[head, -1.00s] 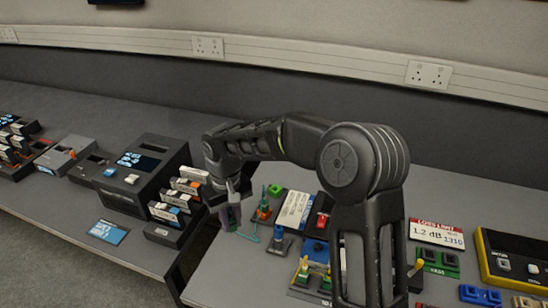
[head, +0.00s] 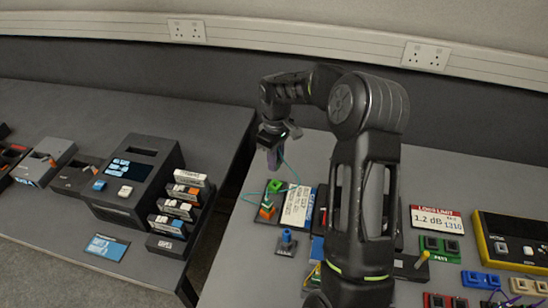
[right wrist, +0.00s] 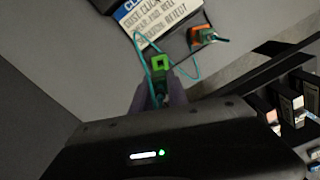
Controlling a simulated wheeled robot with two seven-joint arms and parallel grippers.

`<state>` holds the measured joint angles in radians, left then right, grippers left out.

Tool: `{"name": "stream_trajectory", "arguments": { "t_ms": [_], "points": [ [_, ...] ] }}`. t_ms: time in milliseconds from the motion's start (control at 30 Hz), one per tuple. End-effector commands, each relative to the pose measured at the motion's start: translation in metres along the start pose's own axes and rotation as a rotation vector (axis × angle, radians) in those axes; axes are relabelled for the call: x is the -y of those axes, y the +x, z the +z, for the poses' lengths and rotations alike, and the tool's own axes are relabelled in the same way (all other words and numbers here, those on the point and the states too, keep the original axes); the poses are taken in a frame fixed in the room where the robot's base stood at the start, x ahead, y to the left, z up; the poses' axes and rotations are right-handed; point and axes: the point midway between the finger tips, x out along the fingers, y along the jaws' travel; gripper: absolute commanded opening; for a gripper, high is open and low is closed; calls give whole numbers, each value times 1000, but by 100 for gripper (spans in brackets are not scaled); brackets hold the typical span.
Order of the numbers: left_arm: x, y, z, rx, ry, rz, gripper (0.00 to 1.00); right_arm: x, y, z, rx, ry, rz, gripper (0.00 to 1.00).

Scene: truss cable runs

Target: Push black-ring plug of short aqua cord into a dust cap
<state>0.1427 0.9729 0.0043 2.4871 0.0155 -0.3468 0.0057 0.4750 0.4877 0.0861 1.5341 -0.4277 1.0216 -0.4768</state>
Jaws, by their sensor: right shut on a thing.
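My right gripper (head: 273,165) is shut at the back left of the near bench, its fingers pointing down. In the right wrist view its fingers (right wrist: 157,88) are closed around a small green plug (right wrist: 156,92). A green block with a dark opening (right wrist: 158,62) shows just beyond the fingertips; in the head view the green block (head: 274,186) sits below the gripper. I cannot tell whether plug and block touch. The aqua cord (head: 252,193) loops between the gripper and an orange holder (head: 267,213) with another green plug in it. No black ring can be made out. My left gripper is out of view.
A white and blue instruction card (head: 298,206) lies right of the orange holder. A blue part on a grey base (head: 287,241) stands in front. A dark tester (head: 138,176) and a rack of cassettes (head: 178,212) stand on the left bench, across a gap.

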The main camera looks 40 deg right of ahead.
Motion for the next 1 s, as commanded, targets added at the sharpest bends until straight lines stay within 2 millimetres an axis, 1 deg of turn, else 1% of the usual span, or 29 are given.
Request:
{"name": "stream_trajectory", "arguments": {
  "t_ms": [267,700,833,1000],
  "points": [
    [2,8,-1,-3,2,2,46,0,13,0,1,0,0,0],
    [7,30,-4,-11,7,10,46,0,51,0,0,1,0,0],
    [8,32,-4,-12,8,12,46,0,57,0,0,1,0,0],
    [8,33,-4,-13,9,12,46,0,59,0,0,1,0,0]
  ]
}}
